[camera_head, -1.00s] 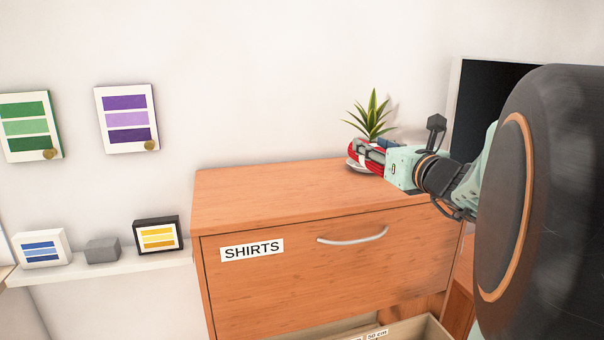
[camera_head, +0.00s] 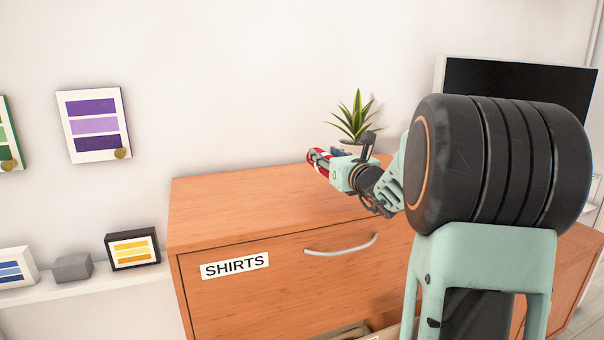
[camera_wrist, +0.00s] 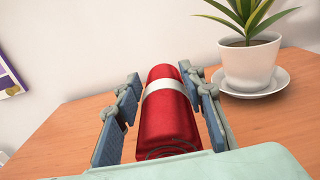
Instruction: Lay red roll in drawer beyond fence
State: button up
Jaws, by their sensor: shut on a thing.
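The red roll (camera_wrist: 168,121) has a white band around it and lies lengthwise between the two fingers of my gripper (camera_wrist: 162,100) in the wrist view. My gripper is shut on it. In the head view, the red roll (camera_head: 318,160) shows at the tip of my gripper (camera_head: 330,166), above the back part of the dresser top (camera_head: 240,197). The dresser has a closed drawer front labelled SHIRTS (camera_head: 212,288). Below it, an open drawer (camera_head: 352,331) shows only a sliver of its rim at the bottom edge. No fence can be made out.
A potted plant (camera_head: 354,122) stands on a saucer (camera_wrist: 254,84) on the dresser, close to the right of my gripper. A dark screen (camera_head: 510,80) stands behind my arm. A wall shelf (camera_head: 85,285) at left holds small frames and a grey block. The dresser's left top is clear.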

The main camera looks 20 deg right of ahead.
aim_at(320, 173)
jog(key=w+f, duration=0.2)
jog(key=f, duration=0.1)
jog(key=shift+w+a+f, duration=0.1)
jog(key=shift+w+f, duration=0.05)
jog(key=shift+w, duration=0.15)
jog(key=shift+f, duration=1.3)
jog(key=shift+f, duration=0.1)
jog(key=o, duration=1.2)
